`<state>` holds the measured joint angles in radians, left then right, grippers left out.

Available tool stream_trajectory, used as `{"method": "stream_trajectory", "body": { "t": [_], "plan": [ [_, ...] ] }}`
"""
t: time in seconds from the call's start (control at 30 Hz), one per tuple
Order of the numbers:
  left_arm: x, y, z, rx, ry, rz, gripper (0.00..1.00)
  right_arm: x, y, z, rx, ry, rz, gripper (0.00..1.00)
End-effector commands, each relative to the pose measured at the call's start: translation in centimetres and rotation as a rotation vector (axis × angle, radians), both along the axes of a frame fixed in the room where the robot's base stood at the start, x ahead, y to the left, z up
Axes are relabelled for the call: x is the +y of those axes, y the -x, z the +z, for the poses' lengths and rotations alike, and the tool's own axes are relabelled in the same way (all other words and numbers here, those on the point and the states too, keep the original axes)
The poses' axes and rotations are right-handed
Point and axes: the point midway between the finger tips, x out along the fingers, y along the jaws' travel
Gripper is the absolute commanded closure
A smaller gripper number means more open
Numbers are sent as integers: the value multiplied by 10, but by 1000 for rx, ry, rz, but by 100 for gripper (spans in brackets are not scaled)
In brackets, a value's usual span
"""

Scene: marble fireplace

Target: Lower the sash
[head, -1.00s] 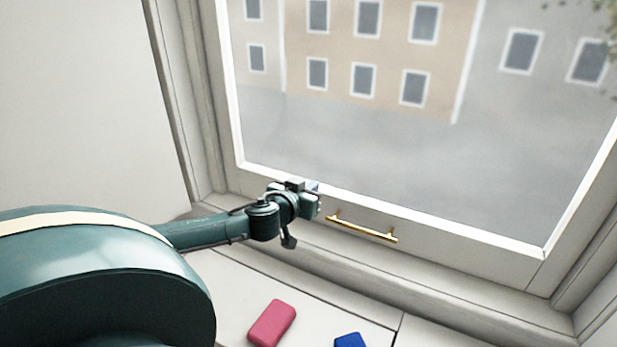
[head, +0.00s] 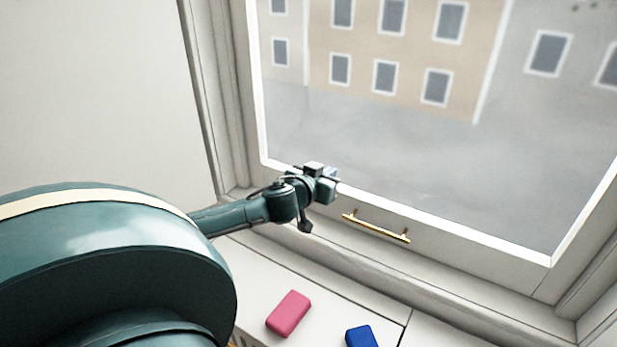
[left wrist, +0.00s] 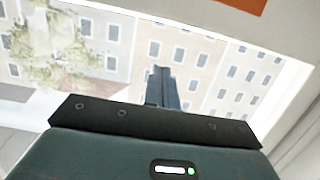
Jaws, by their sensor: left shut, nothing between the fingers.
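The window sash has a pale bottom rail (head: 455,262) with a horizontal brass bar handle (head: 376,228) on it. Its glass fills the upper right of the head view. I cannot tell whether there is a gap under the rail. My left gripper (head: 332,184) is shut and empty, in front of the lower edge of the glass, up and left of the handle's left end and apart from it. In the left wrist view the closed fingers (left wrist: 161,88) show against the window glass (left wrist: 195,62); the handle is not in that view. My right gripper is not in view.
A pink block (head: 288,314) and a blue block (head: 361,337) lie on the pale surface below the window. The window frame (head: 215,110) and a plain wall (head: 90,90) stand at the left. An orange patch (left wrist: 243,5) shows at the top of the left wrist view.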

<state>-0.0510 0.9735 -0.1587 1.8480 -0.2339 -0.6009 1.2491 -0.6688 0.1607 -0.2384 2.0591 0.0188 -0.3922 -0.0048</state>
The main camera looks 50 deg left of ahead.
Motion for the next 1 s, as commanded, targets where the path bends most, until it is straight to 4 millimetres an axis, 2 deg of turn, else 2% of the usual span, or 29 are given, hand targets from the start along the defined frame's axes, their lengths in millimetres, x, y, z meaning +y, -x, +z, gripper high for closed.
{"method": "stream_trajectory", "body": {
  "t": [0.03,0.1,0.5,0.7,1.0],
  "plan": [
    [-3,9,-6,9,1,-3,100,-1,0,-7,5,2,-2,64],
    [-6,19,-3,7,0,-5,100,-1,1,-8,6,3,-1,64],
    [-20,73,13,3,3,-4,100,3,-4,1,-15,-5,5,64],
    [-23,86,18,2,0,-3,100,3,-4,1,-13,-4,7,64],
    [-23,88,19,0,0,-3,100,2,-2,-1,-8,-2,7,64]
  ]
}}
